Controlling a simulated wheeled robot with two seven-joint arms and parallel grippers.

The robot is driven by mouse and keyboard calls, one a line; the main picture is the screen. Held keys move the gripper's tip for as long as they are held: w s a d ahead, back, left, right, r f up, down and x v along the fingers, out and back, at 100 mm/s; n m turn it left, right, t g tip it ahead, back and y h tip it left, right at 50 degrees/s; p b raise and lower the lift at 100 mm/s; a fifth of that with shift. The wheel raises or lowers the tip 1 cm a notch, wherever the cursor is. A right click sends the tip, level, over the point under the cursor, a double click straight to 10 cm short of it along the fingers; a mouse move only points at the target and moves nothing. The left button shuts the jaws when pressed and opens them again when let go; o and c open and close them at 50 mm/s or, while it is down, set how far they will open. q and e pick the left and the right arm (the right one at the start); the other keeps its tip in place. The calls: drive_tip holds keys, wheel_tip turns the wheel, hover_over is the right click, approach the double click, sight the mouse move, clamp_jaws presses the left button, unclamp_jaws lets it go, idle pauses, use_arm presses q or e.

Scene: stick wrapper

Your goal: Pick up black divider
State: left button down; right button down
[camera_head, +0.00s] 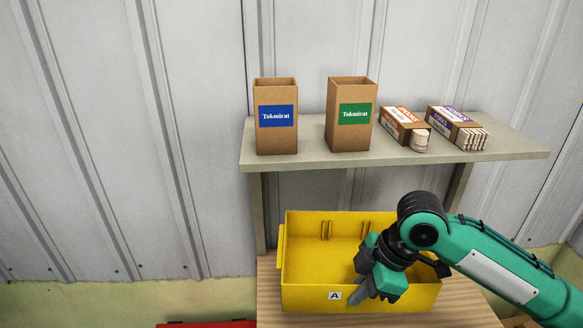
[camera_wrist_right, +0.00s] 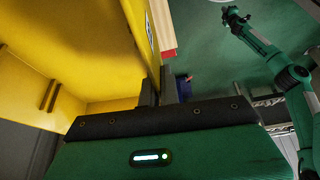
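No black divider can be made out for certain. A dark grey panel (camera_wrist_right: 22,148) shows at the lower left of the right wrist view; I cannot tell whether it is the divider. The yellow bin (camera_head: 310,260) with an "A" label stands on the wooden table. My right gripper (camera_head: 362,292) is at the bin's front wall, pointing down. In the right wrist view its two dark fingers (camera_wrist_right: 160,90) are close together by the wall's edge; what lies between them is unclear. A green arm, seemingly my left, shows there with its gripper (camera_wrist_right: 236,18), too small to read.
A shelf (camera_head: 310,162) above the bin carries two cardboard boxes, one with a blue label (camera_head: 277,117) and one with a green label (camera_head: 354,114), and two packs of wooden sticks (camera_head: 403,128). A red object (camera_head: 205,324) shows at the bottom edge.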

drive_tip(key=shift+w+d+f+m+t, duration=0.2)
drive_tip(key=shift+d+f+m+t, duration=0.1)
drive_tip(key=shift+m, duration=0.5)
drive_tip(key=w+d+m+t, duration=0.1)
drive_tip(key=m, duration=0.1)
drive_tip(key=d+f+m+t+h, duration=0.1)
drive_tip(key=m, duration=0.2)
drive_tip(key=w+d+f+m, duration=0.1)
drive_tip(key=m, duration=0.2)
drive_tip(key=shift+w+d+t+h, duration=0.1)
drive_tip(key=shift+w+t+h, duration=0.2)
drive_tip(key=shift+t+h, duration=0.1)
drive_tip(key=m, duration=0.1)
drive_tip(key=d+m+h, duration=0.1)
drive_tip(key=m, duration=0.1)
drive_tip(key=shift+w+d+f, duration=0.1)
drive_tip(key=shift+w+f, duration=0.05)
drive_tip(key=shift+w, duration=0.25)
drive_tip(key=m, duration=0.1)
drive_tip(key=d+m+h, duration=0.1)
drive_tip(key=m, duration=0.1)
drive_tip(key=w+m, duration=0.1)
drive_tip(key=shift+d+f+m+t+h, duration=0.2)
drive_tip(key=shift+d+m+t+h, duration=0.1)
drive_tip(key=shift+d+h, duration=0.1)
